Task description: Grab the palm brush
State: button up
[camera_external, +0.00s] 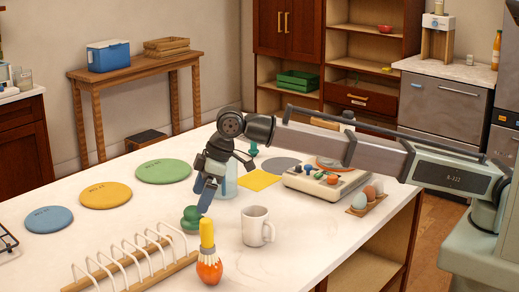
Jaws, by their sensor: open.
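My gripper (222,180) is open above the white counter, pointing down, with nothing seen between its fingers. A green, rounded, knob-topped object (191,218) stands on the counter just below and left of it; it may be the palm brush, but its bristles cannot be made out. One blue-tipped finger is close to it in the picture; I cannot tell whether they touch.
A white mug (257,227), a yellow-handled orange object (208,256) and a wire rack (130,264) stand near the front. A control box (324,184) and an egg holder (364,207) are right. Coloured discs lie left, including a yellow one (106,195); counter between them is clear.

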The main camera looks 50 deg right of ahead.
aim_at(194, 208)
jog(key=shift+w+x, duration=0.15)
jog(key=shift+x, duration=1.55)
jog(key=shift+w+x, duration=0.15)
jog(key=shift+x, duration=1.5)
jog(key=shift+r, duration=0.1)
jog(key=c, duration=1.1)
jog(key=shift+r, duration=0.15)
